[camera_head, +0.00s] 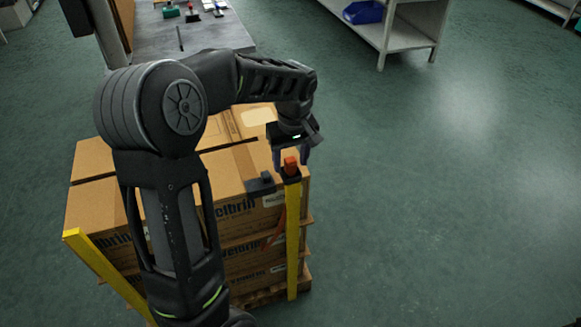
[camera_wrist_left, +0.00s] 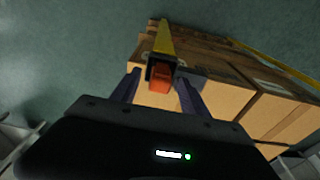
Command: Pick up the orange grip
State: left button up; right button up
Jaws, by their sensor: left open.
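The orange grip (camera_head: 290,164) is a small block at the top end of a yellow post (camera_head: 293,235), at the front right corner of a stack of cartons. My left gripper (camera_head: 291,158) is open just above and around it, with a finger on each side. In the left wrist view the orange grip (camera_wrist_left: 160,78) sits between the two spread fingers of my left gripper (camera_wrist_left: 158,88), in a dark holder. I cannot tell whether the fingers touch it. My right gripper is not in view.
Brown cartons (camera_head: 225,172) stand stacked on a wooden pallet (camera_head: 265,295). A second yellow bar (camera_head: 100,268) slants at the left. A grey table (camera_head: 180,35) and a shelf with a blue bin (camera_head: 363,12) stand behind. The floor at right is clear.

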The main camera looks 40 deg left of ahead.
pick_arm(q)
grip_shut()
dwell(0.5)
